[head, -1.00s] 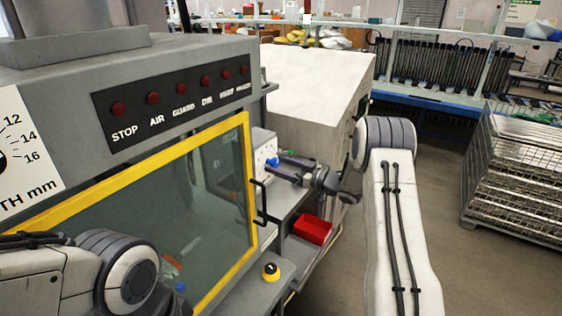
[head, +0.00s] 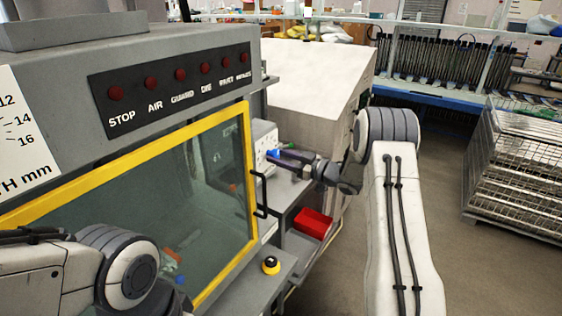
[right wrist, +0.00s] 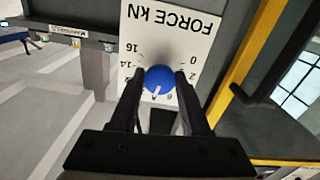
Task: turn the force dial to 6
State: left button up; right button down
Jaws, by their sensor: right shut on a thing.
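The force dial is a round blue knob (right wrist: 160,78) on a white scale plate (right wrist: 172,32) marked FORCE KN, which appears upside down in the right wrist view. Its white pointer mark aims down and slightly left in that view. A small numeral, seemingly 6, sits just right of the pointer's tip; nearby numerals are partly hidden by the fingers. My right gripper (right wrist: 160,92) is shut on the knob, one finger on each side. In the head view, the gripper (head: 283,156) is at the blue knob (head: 271,153) on a white box.
The yellow-framed machine door (head: 247,150) with a black handle (head: 260,193) stands left of the dial. A red bin (head: 313,222) and a yellow-black button (head: 271,265) sit below. A wire-mesh crate (head: 515,175) stands on open floor at right.

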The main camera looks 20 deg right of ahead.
jog(key=n+b, duration=0.3)
jog(key=b, duration=0.1)
jog(key=n+b, duration=0.3)
jog(key=b, duration=0.2)
jog(key=shift+d+f, duration=0.15)
jog(key=shift+r+n+b, duration=0.2)
jog(key=shift+n+b, duration=0.7)
jog(key=shift+b, duration=0.35)
jog(key=shift+c, duration=1.9)
grip_release()
